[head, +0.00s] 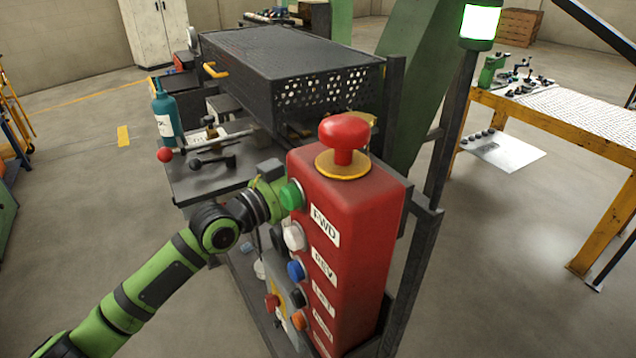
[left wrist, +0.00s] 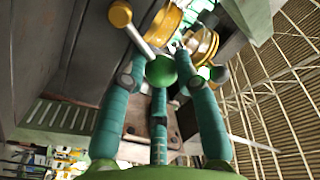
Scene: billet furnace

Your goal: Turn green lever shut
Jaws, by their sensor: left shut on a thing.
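In the left wrist view, the green lever shows as a round green knob (left wrist: 161,69) at the end of a pale rod that slants up to a yellow round end. My left gripper (left wrist: 165,62), with long teal fingers, is closed in around the knob. The exact contact at the fingertips is hard to make out. In the head view my left arm reaches in from the left to behind the red control box, which hides the fingers and the lever. My right gripper is in neither view.
The red control box (head: 345,230) with a red mushroom button (head: 343,132) stands right beside my left wrist. Behind it are a perforated black housing (head: 290,75) and a dark bench with a teal bottle (head: 165,112). A yellow-framed table (head: 560,128) stands at right.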

